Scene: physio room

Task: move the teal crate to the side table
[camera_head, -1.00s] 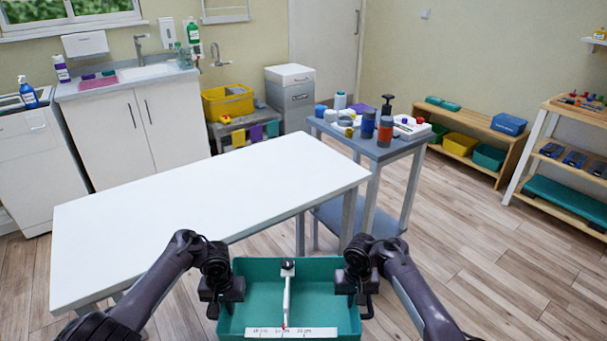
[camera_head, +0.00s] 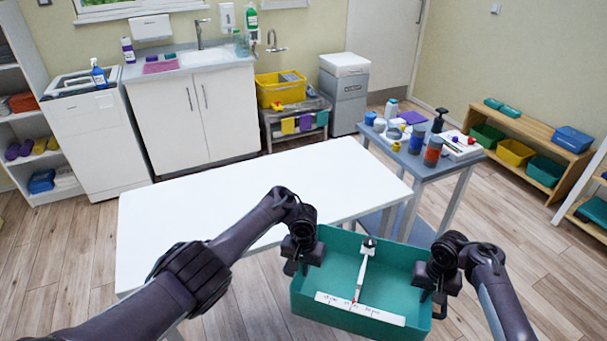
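The teal crate (camera_head: 390,250) is in front of me at the lower right of the head view, its open top facing up. Inside are a white long-handled tool (camera_head: 363,270) and a white ruler-like strip (camera_head: 360,308). My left gripper (camera_head: 303,262) is at the crate's left wall and my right gripper (camera_head: 436,283) at its right wall. Both appear shut on the walls, though the fingertips are partly hidden. A small grey-blue table (camera_head: 428,172) stands beyond the crate, crowded with bottles and jars on its far part. The crate hides part of its lower shelf.
A long white table (camera_head: 240,205) with a bare top lies left of and beyond the crate, close to it in the picture. A low wooden shelf (camera_head: 525,130) with bins stands at the right wall. Open wooden floor (camera_head: 500,225) lies to the right.

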